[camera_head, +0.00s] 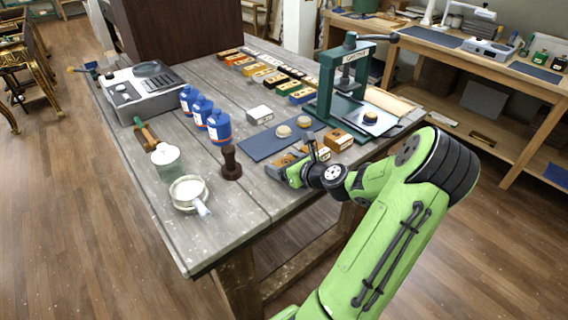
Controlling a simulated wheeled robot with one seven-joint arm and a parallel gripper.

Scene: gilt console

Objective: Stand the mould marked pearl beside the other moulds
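Small wooden blocks that look like the moulds are on the table's right side, near the blue mat. One wooden block (338,139) stands at the mat's right end, and another (319,153) sits just behind my gripper, partly covered by the arm. My gripper (284,168) is low at the table's near right edge. A brown, wood-coloured piece shows at its fingers; whether it is held is too small to tell. No marking is readable, so I cannot tell which mould is marked pearl.
A blue mat (262,146) holds two round pale pieces. A green press (346,82) stands behind the blocks. Several small coloured boxes (270,76) line the back. The front middle tabletop is clear.

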